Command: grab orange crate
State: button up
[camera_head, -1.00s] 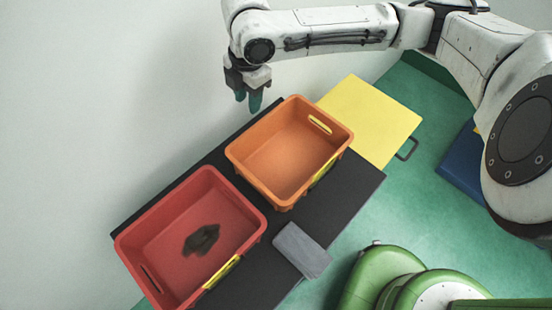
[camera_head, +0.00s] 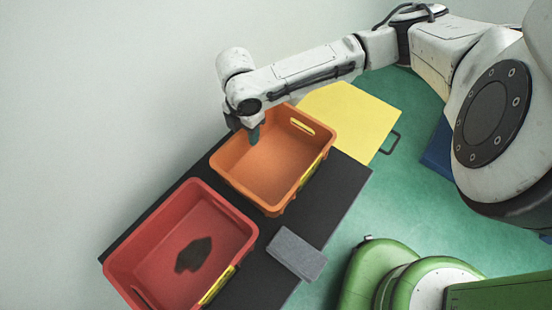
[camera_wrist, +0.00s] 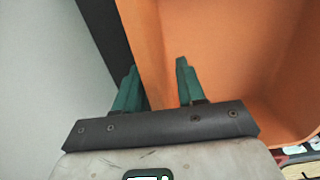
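The orange crate (camera_head: 262,178) stands on a dark table, empty, with a slot handle in its far right wall. My gripper (camera_head: 254,134) is at the crate's far left wall, pointing down. In the wrist view my gripper (camera_wrist: 157,80) is open, its two teal fingers apart. The left finger shows over the dark table strip outside the crate, and the right finger shows against the inside of the orange crate (camera_wrist: 225,60). The crate's wall lies between the fingers; whether either finger touches it I cannot tell.
A red crate (camera_head: 150,240) with a dark piece (camera_head: 193,254) in it stands close by on the dark table (camera_head: 335,190). A grey block (camera_head: 296,254) lies at the front. A yellow panel (camera_head: 355,115) is behind right. A pale wall (camera_head: 90,100) is at left.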

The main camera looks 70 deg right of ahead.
jog(key=shift+f, duration=0.5)
grip_shut()
